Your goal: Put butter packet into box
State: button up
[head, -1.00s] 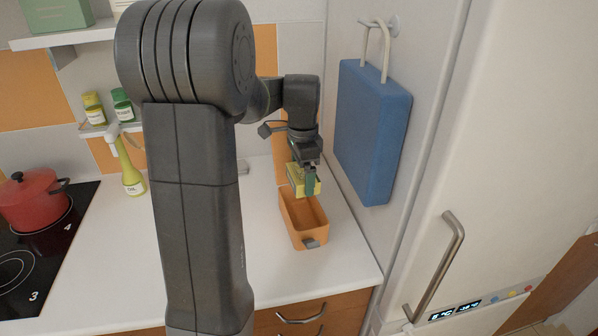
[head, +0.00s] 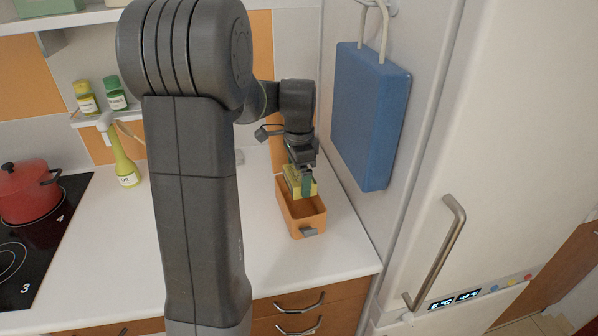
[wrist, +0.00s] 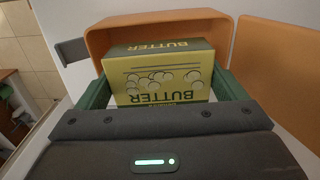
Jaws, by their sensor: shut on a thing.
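The yellow butter packet (wrist: 160,78) with its printed label is between the green fingers of my gripper (wrist: 165,95) in the wrist view. In the head view my gripper (head: 301,182) is shut on the butter packet (head: 293,183), over the back part of the box. The orange box (head: 305,224) stands open on the white counter, with a grey tab on its front. Its orange wall (wrist: 160,28) also shows beyond the packet in the wrist view. The packet overlaps the box opening; I cannot tell how far it reaches inside.
A blue bag (head: 370,115) hangs on the wall right of the box. A fridge handle (head: 440,250) is further right. An oil bottle (head: 122,160) and a red pot (head: 28,192) are at left. The counter (head: 275,260) in front of the box is clear.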

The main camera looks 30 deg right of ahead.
jog(key=shift+f+b, duration=1.55)
jog(key=shift+f, duration=1.3)
jog(key=o, duration=0.9)
jog(key=shift+c, duration=0.2)
notch_tip(320, 180, up, 14)
jog(key=shift+f, duration=0.1)
